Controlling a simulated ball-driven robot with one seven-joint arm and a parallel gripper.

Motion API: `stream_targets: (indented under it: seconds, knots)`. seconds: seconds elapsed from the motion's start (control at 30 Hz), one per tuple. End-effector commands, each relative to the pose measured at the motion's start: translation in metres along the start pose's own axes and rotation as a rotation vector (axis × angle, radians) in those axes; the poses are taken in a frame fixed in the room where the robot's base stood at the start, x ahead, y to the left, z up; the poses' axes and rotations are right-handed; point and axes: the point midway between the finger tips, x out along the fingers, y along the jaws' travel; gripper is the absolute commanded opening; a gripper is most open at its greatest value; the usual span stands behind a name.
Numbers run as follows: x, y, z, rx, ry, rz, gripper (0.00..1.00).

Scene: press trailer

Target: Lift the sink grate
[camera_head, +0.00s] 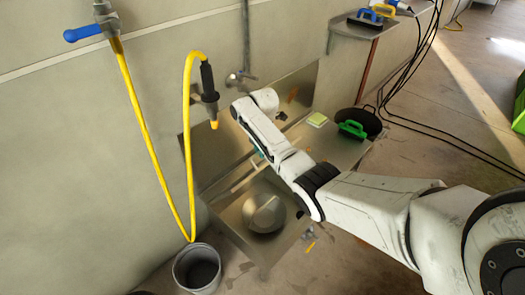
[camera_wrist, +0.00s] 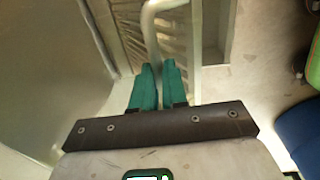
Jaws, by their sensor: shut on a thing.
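In the wrist view, the sink grate (camera_wrist: 150,45) shows as a pale metal tube that bends at the top, with dark slats behind it. My gripper (camera_wrist: 158,70) has teal fingers, shut on the tube, which runs down between them. In the head view only a bit of teal of my gripper (camera_head: 258,156) shows beside the arm, over the steel sink (camera_head: 215,150). My arm hides much of the sink and grate there, and I cannot tell whether the grate is raised.
A yellow hose (camera_head: 191,120) with a black spray nozzle (camera_head: 209,85) hangs close left of my arm. A round bowl (camera_head: 264,212) is in the near part of the sink unit. A bucket (camera_head: 197,268) stands below. A green-handled tool (camera_head: 352,129) and a sponge (camera_head: 317,119) lie at right.

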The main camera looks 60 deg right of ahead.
Motion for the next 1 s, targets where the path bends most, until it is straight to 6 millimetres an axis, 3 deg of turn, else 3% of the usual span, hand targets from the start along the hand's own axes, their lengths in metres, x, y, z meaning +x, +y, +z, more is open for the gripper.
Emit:
stream_targets:
  seconds: [0.47, 0.5, 0.73, 1.0]
  knots:
    - [0.0071, -0.0016, -0.0056, 0.000, 0.011, -0.006, 0.00]
    - [0.0072, -0.0016, -0.0057, 0.000, 0.011, -0.006, 0.15]
    - [0.0038, -0.0005, -0.0036, -0.001, 0.007, -0.003, 0.37]
    - [0.0009, 0.0002, -0.0017, 0.000, 0.004, -0.001, 0.38]
